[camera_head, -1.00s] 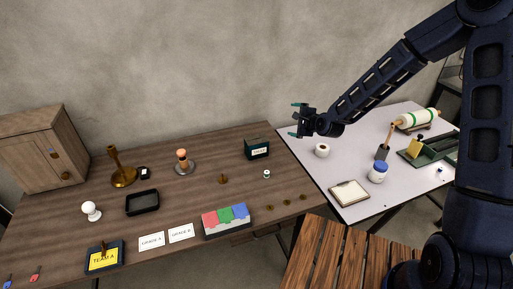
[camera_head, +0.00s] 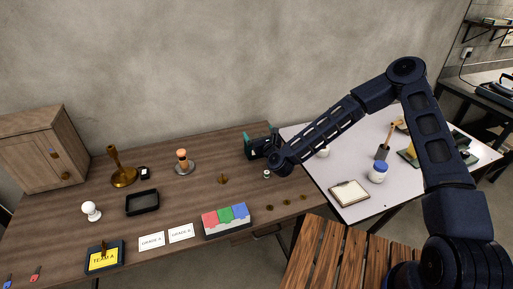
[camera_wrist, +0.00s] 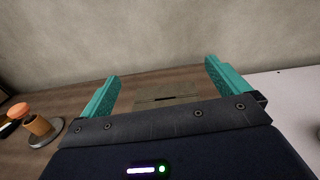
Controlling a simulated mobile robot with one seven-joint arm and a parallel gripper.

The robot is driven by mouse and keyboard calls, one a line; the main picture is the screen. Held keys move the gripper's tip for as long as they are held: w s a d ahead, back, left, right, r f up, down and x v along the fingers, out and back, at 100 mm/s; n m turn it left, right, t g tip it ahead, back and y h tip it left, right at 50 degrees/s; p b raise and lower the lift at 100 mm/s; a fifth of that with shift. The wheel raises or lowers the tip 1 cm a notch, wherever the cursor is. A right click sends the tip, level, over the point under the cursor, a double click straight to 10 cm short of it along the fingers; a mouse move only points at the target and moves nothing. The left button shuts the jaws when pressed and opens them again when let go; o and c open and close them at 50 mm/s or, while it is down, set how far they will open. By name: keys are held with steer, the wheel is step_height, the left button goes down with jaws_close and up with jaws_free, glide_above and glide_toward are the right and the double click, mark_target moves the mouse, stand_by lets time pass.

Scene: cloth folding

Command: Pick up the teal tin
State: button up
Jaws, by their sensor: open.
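The teal tin, a small dark green box with a pale label in the earlier head view, is now largely hidden behind my gripper (camera_head: 256,145) at the back right of the brown desk. In the wrist view my gripper (camera_wrist: 162,70) is open, with its two teal fingers wide apart. Between them is a flat, olive-brown box top (camera_wrist: 167,99) with a dark slot, which appears to be the tin's top. There is a gap on both sides of it. I cannot tell how far down the fingers reach.
A copper-topped stand (camera_head: 183,163) is left of the tin, also in the wrist view (camera_wrist: 38,128). A small brass piece (camera_head: 223,179) and a red, green and blue block tray (camera_head: 226,220) lie in front. The grey table (camera_head: 310,150) is on the right.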

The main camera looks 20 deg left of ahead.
mark_target(258, 157)
steer(key=shift+s+f+m, duration=0.1)
steer(key=shift+f+m, duration=0.2)
steer(key=shift+f, duration=1.6)
steer(key=f, duration=0.3)
steer(key=shift+a+f, duration=0.2)
steer(key=shift+f, duration=0.1)
steer(key=shift+x, duration=1.4)
steer(key=shift+d+r, duration=0.1)
steer(key=shift+r, duration=0.05)
steer(key=c, duration=0.9)
steer(key=shift+r, duration=0.1)
